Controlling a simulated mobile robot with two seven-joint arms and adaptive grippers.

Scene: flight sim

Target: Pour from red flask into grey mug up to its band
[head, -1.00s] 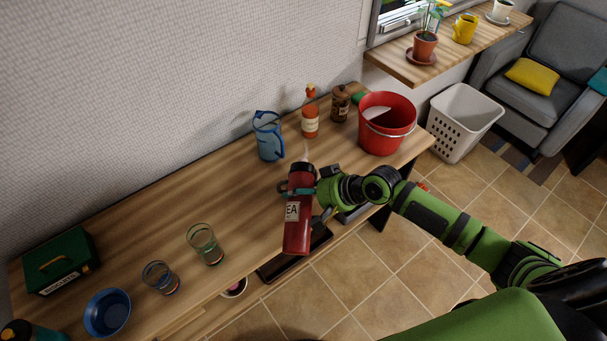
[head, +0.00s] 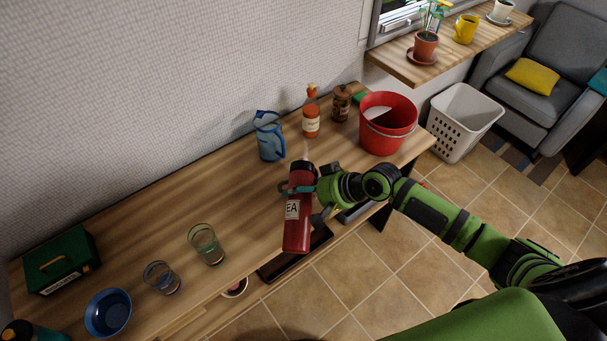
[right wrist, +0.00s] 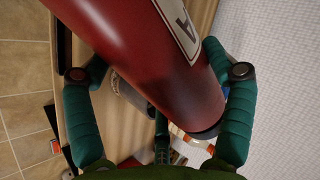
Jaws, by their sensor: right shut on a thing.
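The red flask (head: 298,215), with a black top and a white label reading "EA", is held by my right gripper (head: 304,190) in the head view. It looks nearly upright, over the front part of the wooden table. Pale steam rises from the flask's top. My left gripper is not in view.
On the table (head: 170,210) stand a blue pitcher (head: 268,140), two glasses (head: 207,246), a blue bowl (head: 108,312), a green box (head: 58,262), two bottles (head: 311,118) and a red bucket (head: 388,125). A white basket (head: 463,120) is on the floor. The table's middle is clear.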

